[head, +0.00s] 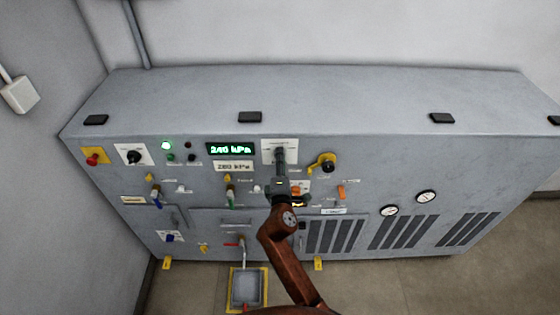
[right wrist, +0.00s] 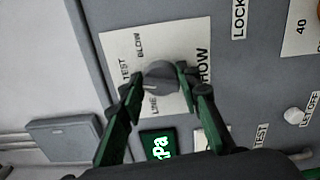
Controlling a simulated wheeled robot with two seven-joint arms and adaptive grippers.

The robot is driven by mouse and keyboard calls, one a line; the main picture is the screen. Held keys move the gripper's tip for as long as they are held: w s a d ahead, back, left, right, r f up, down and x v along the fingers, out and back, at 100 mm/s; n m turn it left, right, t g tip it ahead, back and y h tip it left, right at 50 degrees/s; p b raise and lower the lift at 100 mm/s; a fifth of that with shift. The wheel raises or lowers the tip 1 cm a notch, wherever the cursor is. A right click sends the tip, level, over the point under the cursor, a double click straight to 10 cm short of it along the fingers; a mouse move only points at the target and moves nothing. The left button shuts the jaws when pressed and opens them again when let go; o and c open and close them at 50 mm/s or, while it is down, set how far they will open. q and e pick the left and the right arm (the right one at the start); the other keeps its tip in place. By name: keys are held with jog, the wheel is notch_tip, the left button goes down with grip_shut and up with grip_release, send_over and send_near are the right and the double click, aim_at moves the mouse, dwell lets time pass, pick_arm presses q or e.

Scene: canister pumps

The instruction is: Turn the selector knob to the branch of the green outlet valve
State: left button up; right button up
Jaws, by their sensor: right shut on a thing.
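The grey selector knob (right wrist: 160,76) sits on a white plate (right wrist: 118,48) in the right wrist view, with TEST, BLOW and LINE printed around it. Which mark it points at is not clear. My right gripper (right wrist: 159,82) is shut on the knob, one green finger on either side. In the head view the right gripper (head: 279,165) is at the upper middle of the panel and mostly hides the knob; its white plate (head: 293,144) shows around it. A valve with a green handle (head: 230,200) is on the panel, left of my right arm. My left gripper is out of view.
A lit display (head: 231,149) reads 240 kPa. A black knob (head: 134,157), a red button (head: 92,159), a yellow-and-black knob (head: 325,163), a blue-handled valve (head: 155,200) and an orange handle (head: 342,191) stick out nearby. A grey tray (head: 246,288) is on the floor.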

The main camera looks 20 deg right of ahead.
jog(key=shift+f+m, duration=0.1)
jog(key=shift+m, duration=0.5)
jog(key=o, duration=1.1)
